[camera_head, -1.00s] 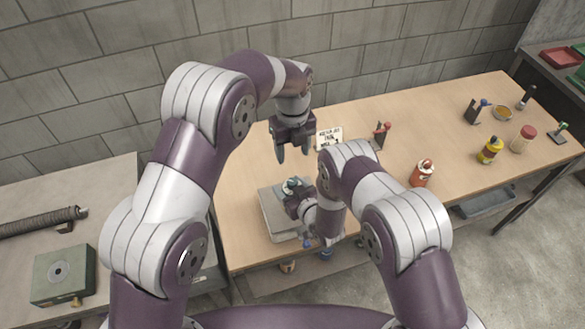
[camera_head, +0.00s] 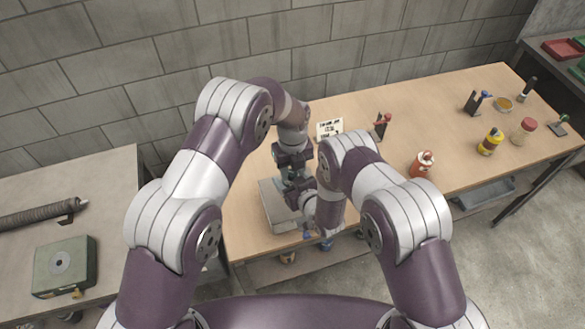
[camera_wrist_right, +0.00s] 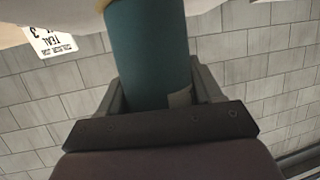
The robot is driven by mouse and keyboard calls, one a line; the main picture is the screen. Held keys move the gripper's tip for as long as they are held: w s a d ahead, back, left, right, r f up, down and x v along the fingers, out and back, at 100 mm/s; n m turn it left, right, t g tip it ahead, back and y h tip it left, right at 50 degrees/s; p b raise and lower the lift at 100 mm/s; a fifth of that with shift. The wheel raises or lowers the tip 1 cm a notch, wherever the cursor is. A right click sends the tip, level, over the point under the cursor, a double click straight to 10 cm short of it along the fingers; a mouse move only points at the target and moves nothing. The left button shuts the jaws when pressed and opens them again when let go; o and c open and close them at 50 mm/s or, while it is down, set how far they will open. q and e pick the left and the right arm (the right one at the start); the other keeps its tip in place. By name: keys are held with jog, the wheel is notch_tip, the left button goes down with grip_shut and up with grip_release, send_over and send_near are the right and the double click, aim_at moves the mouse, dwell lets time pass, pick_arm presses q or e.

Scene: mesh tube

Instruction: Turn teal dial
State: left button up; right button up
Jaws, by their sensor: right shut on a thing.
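A grey box (camera_head: 275,210) sits on the wooden table below my two arms. My right gripper (camera_head: 293,190) is at the box's top. In the right wrist view a teal cylinder (camera_wrist_right: 150,50), which looks like the teal dial, stands between its fingers, and the gripper is shut on it. My left gripper (camera_head: 291,172) points down right above the right one, close to it. Its fingertips overlap the right gripper and the dial area, so its opening is unclear. The dial is mostly hidden in the head view. A white sign (camera_head: 329,128) stands behind; in the right wrist view it reads "TEAL" and "3".
A side bench (camera_head: 110,190) at left holds a green box (camera_head: 65,266).

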aim_at(293, 173)
pick_arm(q)
grip_shut()
jog(key=n, duration=0.4)
jog(key=shift+n, duration=0.4)
jog(key=o, duration=0.5)
grip_release()
notch_tip(293, 173, up, 12)
